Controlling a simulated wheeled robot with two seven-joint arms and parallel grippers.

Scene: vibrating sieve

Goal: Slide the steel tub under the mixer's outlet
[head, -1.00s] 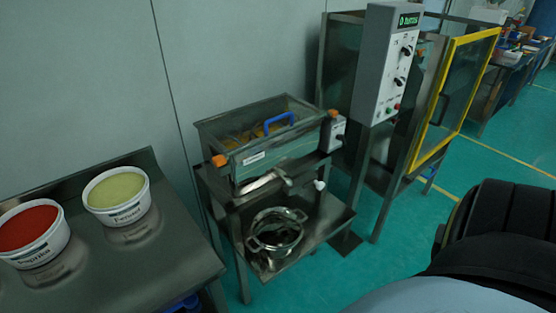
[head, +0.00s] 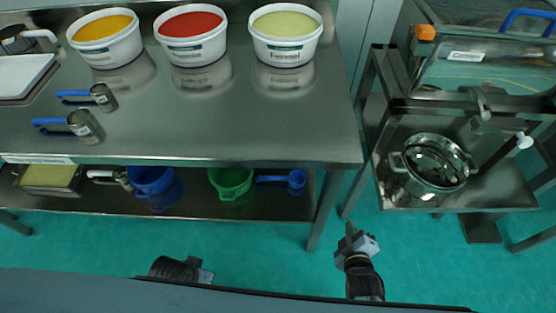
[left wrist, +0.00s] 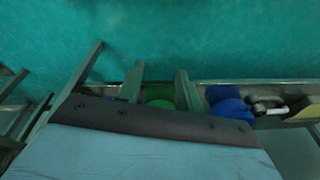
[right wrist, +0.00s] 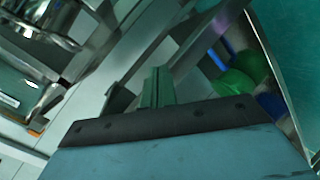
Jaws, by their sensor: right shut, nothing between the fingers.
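The steel tub (head: 432,165), round with two side handles, stands on the lower shelf of the machine's stand at the right of the head view. It also shows at the upper left of the right wrist view (right wrist: 45,22). Above the tub is the machine's box (head: 480,75), with a small metal outlet (head: 483,104) at its front. My right gripper (head: 351,230) is shut and empty, over the floor left of and nearer than the stand, apart from the tub. My left gripper (left wrist: 158,75) has its fingers apart and empty; the head view shows it only partly, at the bottom.
A steel table (head: 220,130) fills the left, with tubs of yellow, red (head: 192,35) and pale green powder and blue-handled scoops. Its lower shelf (head: 110,203) holds a blue bucket (head: 152,182) and a green one (head: 232,182). A table leg (head: 325,210) stands near my right gripper. Floor in front is clear.

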